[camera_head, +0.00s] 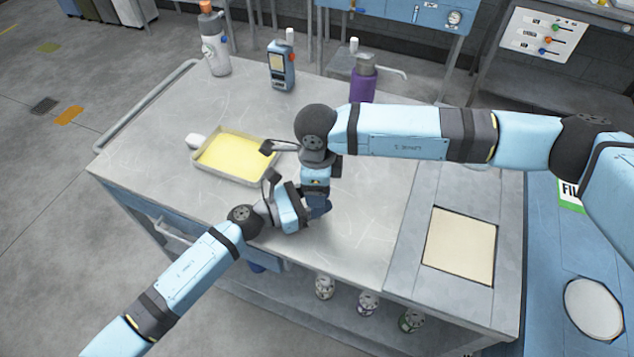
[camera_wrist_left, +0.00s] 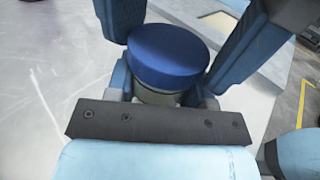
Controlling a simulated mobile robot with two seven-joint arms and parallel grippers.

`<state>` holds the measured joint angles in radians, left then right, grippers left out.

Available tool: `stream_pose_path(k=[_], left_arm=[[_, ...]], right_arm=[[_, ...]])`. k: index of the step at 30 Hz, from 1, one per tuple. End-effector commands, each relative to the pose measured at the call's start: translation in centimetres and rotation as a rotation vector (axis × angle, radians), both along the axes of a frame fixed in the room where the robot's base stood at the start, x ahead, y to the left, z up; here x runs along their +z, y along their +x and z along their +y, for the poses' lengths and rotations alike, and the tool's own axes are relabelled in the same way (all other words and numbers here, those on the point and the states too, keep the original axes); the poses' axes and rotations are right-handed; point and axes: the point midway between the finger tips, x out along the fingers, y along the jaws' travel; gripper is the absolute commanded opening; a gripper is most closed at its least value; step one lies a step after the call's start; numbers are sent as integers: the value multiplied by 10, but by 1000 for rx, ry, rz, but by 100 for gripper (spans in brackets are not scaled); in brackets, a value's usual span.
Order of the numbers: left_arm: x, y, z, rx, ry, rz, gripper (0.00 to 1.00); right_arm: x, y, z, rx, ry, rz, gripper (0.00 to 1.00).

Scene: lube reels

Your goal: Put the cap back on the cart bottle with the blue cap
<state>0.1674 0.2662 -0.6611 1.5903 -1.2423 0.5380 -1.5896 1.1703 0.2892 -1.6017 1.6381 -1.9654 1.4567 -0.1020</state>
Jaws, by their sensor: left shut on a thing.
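A dark blue cap (camera_wrist_left: 167,55) shows from above in the left wrist view. My right gripper (camera_head: 317,190) points down at the same place in the head view. Two large blue fingers, apparently its own, flank the cap in the left wrist view. I cannot tell whether they press on the cap or whether the cap is seated. In the head view the bottle and cap are hidden by my grippers (camera_head: 310,210).
On the metal cart (camera_head: 350,225) stand a yellow-filled tray (camera_head: 198,172), an orange-topped bottle (camera_head: 216,58), a handheld device (camera_head: 281,68) and a purple bottle (camera_head: 362,84). Several containers (camera_head: 325,287) sit on the lower shelf. The cart's front middle is clear.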

Motion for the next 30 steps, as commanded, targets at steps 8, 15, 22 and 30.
stream_pose_path(k=[8,15,22,30], left_arm=[[0,0,0,0,0,0,0],[0,0,0,0,0,0,0],[0,0,0,1,0,0,0],[0,0,0,0,0,0,0]], right_arm=[[0,0,0,3,1,0,83],[0,-1,1,5,1,1,91],[15,-1,1,6,3,-1,91],[45,0,0,5,1,-1,91]])
